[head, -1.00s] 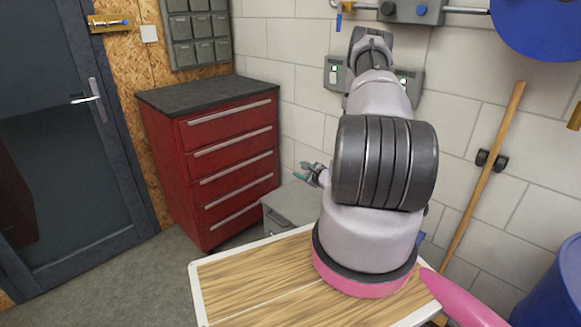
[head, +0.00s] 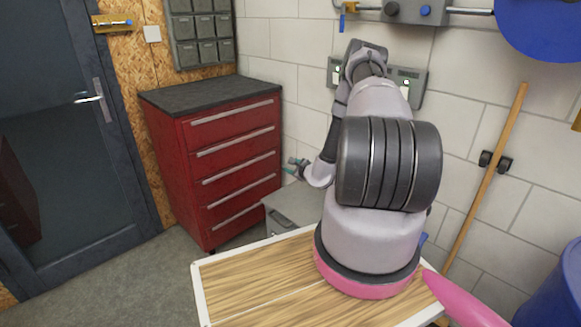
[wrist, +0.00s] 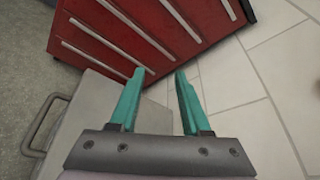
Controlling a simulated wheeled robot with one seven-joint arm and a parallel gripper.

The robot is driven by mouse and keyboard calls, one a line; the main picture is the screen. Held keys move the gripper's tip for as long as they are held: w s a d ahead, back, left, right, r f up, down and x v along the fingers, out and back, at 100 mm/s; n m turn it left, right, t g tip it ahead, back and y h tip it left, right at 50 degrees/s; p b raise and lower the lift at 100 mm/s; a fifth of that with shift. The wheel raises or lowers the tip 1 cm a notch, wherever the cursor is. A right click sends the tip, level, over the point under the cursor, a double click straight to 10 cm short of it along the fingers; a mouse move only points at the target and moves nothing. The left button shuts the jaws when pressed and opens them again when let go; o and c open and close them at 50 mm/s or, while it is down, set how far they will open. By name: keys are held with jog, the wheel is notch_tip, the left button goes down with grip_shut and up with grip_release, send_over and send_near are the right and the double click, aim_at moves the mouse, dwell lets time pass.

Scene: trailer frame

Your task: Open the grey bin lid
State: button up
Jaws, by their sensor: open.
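The grey bin (head: 283,219) stands on the floor between the red drawer cabinet and my arm, partly hidden behind the wooden top and my arm. Its flat grey lid (head: 294,201) looks shut. In the wrist view the lid (wrist: 92,112) fills the lower left, with a dark handle (wrist: 40,128) at its left side. My gripper (head: 295,167) is above the bin's far side in the head view. In the wrist view my gripper (wrist: 160,75) is open, its two teal fingers apart with nothing between them. The fingers appear over the lid's right edge; their height above it is unclear.
The red drawer cabinet (head: 230,150) stands close to the bin's left. A tiled wall (head: 303,115) is behind it. A wooden top with a white rim (head: 250,275) lies in front. A broom handle (head: 485,180) and blue barrel (head: 555,290) are at the right.

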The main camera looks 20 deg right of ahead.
grip_shut()
dwell(1.0)
grip_release()
jog(key=v, duration=1)
jog(key=shift+s+r, duration=0.15)
jog(key=shift+s, duration=0.25)
